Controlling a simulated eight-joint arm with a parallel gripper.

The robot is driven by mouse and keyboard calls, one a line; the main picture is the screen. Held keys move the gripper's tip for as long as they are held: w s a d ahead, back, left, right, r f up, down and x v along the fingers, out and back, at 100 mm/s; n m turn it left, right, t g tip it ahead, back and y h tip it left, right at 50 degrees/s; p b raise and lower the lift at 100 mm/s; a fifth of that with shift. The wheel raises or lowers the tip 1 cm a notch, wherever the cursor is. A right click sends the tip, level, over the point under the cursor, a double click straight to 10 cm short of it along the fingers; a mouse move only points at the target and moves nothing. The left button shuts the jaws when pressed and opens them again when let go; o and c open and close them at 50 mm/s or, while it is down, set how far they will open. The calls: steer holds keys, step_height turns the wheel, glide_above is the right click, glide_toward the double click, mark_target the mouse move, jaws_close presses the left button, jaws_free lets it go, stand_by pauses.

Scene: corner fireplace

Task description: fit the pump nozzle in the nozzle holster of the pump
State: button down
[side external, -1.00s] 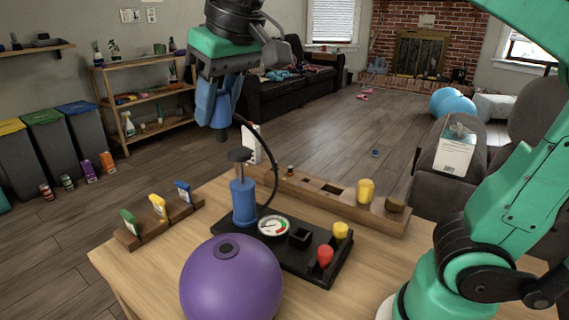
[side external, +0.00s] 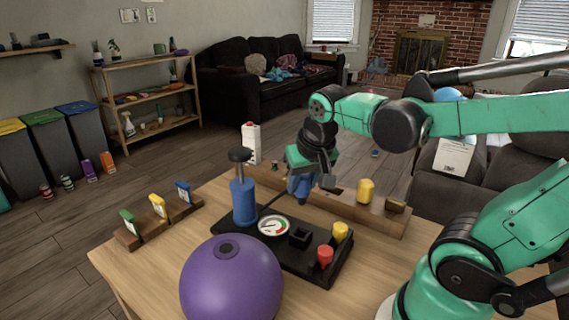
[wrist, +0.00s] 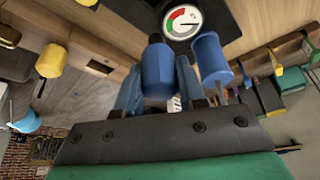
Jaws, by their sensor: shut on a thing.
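My gripper (side external: 300,184) is shut on the pump nozzle, a blue body with a dark tip. The nozzle (wrist: 157,68) shows between the blue fingers in the wrist view. In the side view the gripper hangs above and behind the pump's black base (side external: 325,272), near the wooden rail, and mostly hides the nozzle. The nozzle holster looks to be the square black open box (side external: 300,237) on the base, lower than the gripper and apart from it. The blue pump cylinder (side external: 244,200) stands left of the gauge (side external: 272,226). The holster is not visible in the wrist view.
A wooden rail (side external: 345,207) with a yellow cylinder (side external: 365,190) runs behind the base. Red (side external: 325,257) and yellow (side external: 340,232) pegs stand right of the box. A purple ball (side external: 230,282) is in front. A rack of coloured tags (side external: 158,218) stands left.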

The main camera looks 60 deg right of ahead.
steer(key=shift+f, duration=0.1)
glide_above(298, 229)
steer(key=s, duration=0.1)
steer(key=shift+a+f, duration=0.25)
steer(key=shift+f, duration=1.3)
steer(key=shift+a+f, duration=0.2)
steer(key=shift+f, duration=1.35)
steer(key=shift+f, duration=1.35)
steer(key=shift+c, duration=2.2)
jaws_free()
